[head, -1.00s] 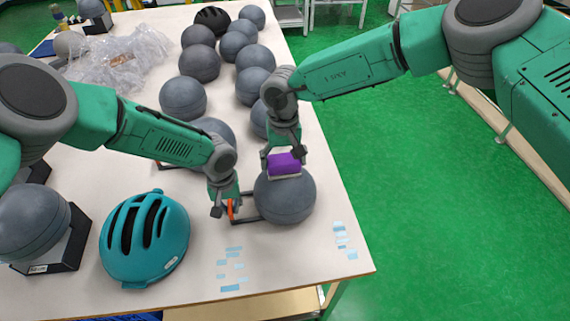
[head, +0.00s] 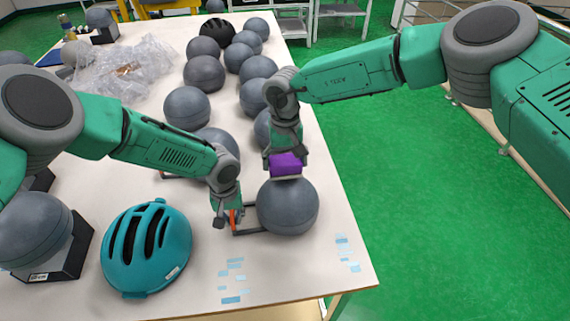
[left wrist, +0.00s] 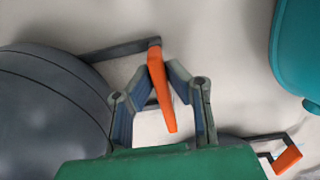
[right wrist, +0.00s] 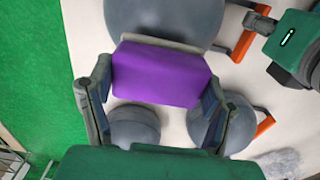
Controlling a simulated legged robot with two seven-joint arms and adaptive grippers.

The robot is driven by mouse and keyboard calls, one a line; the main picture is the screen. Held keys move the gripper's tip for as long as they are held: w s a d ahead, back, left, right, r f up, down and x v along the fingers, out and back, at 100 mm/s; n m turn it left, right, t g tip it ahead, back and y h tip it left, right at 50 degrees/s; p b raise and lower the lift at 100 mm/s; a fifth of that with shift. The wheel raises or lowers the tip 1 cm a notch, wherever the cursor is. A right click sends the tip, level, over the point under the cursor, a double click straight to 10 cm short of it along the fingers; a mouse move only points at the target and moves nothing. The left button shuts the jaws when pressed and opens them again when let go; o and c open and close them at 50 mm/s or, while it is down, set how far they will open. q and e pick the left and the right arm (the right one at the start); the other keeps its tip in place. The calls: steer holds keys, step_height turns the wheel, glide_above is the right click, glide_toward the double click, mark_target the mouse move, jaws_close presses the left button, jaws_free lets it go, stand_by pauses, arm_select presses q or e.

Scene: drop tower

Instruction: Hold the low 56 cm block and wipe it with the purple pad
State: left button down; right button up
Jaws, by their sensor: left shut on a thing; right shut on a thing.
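The low block is a dark grey ball-shaped form (head: 288,207) near the front right of the table, with a dark frame and an orange grip (left wrist: 160,85) at its left. My left gripper (head: 227,212) is shut on the orange grip; the ball also shows at the left of the left wrist view (left wrist: 50,105). My right gripper (head: 285,160) is shut on the purple pad (head: 286,164), which also fills the middle of the right wrist view (right wrist: 162,74). The pad is at the top of the ball; I cannot tell whether it touches. The size label is not visible.
A teal helmet (head: 146,248) lies left of my left gripper. Another grey ball on a black base (head: 62,255) stands at the far left. Several grey balls, a black helmet (head: 216,32) and clear plastic wrap (head: 125,70) lie farther back. The table's right edge is close to the block.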

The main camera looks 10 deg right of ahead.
steer(key=shift+r, duration=2.9)
arm_select(q)
steer(key=c, duration=1.5)
jaws_free()
steer(key=shift+r, duration=0.1)
